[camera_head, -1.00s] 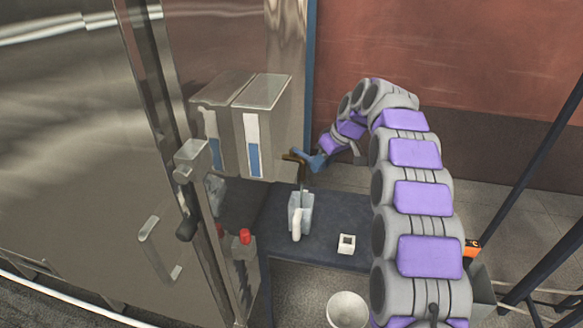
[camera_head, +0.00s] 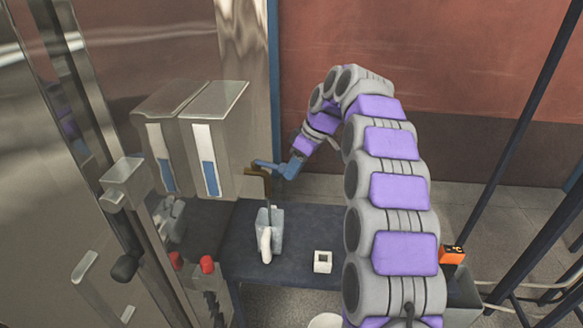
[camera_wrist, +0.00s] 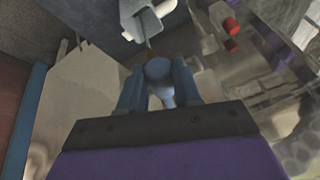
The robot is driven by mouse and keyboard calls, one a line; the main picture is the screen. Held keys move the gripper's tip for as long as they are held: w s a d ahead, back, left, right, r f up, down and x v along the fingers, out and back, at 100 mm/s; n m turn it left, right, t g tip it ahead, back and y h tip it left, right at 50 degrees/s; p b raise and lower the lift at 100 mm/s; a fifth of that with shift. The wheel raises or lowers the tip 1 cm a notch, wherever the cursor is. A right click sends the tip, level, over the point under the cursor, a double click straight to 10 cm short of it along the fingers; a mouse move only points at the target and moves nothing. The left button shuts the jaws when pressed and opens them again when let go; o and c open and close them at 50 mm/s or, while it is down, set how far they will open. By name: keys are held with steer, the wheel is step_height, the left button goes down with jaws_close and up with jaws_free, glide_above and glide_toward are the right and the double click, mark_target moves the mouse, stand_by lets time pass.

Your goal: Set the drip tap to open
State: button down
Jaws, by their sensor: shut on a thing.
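The drip tap (camera_head: 259,180) is a brass-brown fitting on the right side of the steel filler's box-shaped part. A thin dark piece hangs down from it toward a pale translucent jug (camera_head: 276,232). My gripper (camera_head: 270,165), with blue fingers, is at the top of the tap from the right. In the wrist view its fingers (camera_wrist: 158,88) stand on both sides of a rounded blue-grey knob (camera_wrist: 158,69) and are shut on it. The knob seems to be the tap's handle. The jug with its white handle also shows past the knob (camera_wrist: 148,20). The tap's body is mostly hidden there.
The jug stands on a dark bench (camera_head: 290,268), with a small white square cup (camera_head: 322,262) to its right. Red knobs (camera_head: 207,265) and a steel door handle (camera_head: 95,285) are at the left. An orange device (camera_head: 452,255) is beyond my arm.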

steer(key=shift+w+r, duration=0.1)
steer(key=shift+r, duration=0.2)
steer(key=c, duration=1.1)
jaws_free()
steer(key=shift+o, duration=0.2)
steer(key=shift+s, duration=0.2)
steer(key=shift+w+d+f, duration=0.1)
steer(key=shift+f, duration=0.05)
steer(key=p+v, duration=1.1)
steer(key=v, duration=0.6)
